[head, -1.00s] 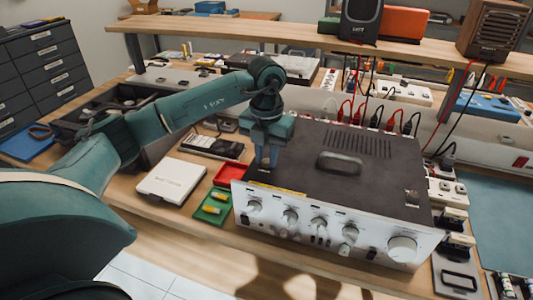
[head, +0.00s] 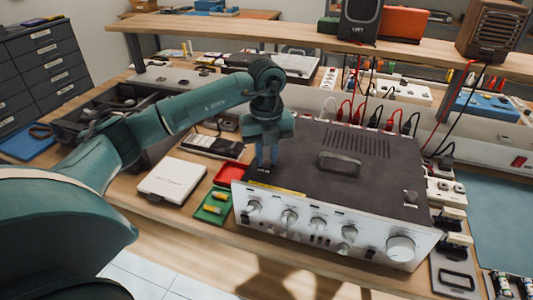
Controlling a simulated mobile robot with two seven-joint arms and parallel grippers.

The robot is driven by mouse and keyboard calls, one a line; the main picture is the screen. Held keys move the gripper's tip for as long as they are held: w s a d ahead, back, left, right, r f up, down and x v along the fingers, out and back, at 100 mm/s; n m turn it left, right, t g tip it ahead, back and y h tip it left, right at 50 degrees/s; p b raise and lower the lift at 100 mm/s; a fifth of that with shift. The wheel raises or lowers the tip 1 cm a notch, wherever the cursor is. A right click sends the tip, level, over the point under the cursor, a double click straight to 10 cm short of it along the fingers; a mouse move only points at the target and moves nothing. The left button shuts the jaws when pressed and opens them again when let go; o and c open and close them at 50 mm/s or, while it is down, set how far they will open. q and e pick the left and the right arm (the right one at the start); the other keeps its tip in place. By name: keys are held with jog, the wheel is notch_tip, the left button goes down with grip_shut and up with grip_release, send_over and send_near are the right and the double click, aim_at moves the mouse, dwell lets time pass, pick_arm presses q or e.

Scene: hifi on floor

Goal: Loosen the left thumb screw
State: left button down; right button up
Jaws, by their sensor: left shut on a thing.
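A hi-fi amplifier (head: 392,183) with a dark top cover and a silver front full of knobs stands on the wooden bench. My left gripper (head: 266,165) points straight down over the left end of its top cover. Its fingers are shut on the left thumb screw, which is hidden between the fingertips. The right thumb screw (head: 411,197) shows on the right side of the cover. My right gripper is not in view.
A green tray (head: 212,206) with yellow items and a red tray (head: 228,174) lie left of the amplifier, by a white box (head: 172,180). A handle (head: 340,161) rises from the cover. Red and black cables stand behind it.

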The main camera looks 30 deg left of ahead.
aim_at(266, 161)
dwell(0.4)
pick_arm(q)
jog(key=c, duration=1.3)
grip_release()
notch_tip(266, 161, up, 13)
jog(key=shift+r, duration=0.1)
jog(key=shift+s, duration=0.1)
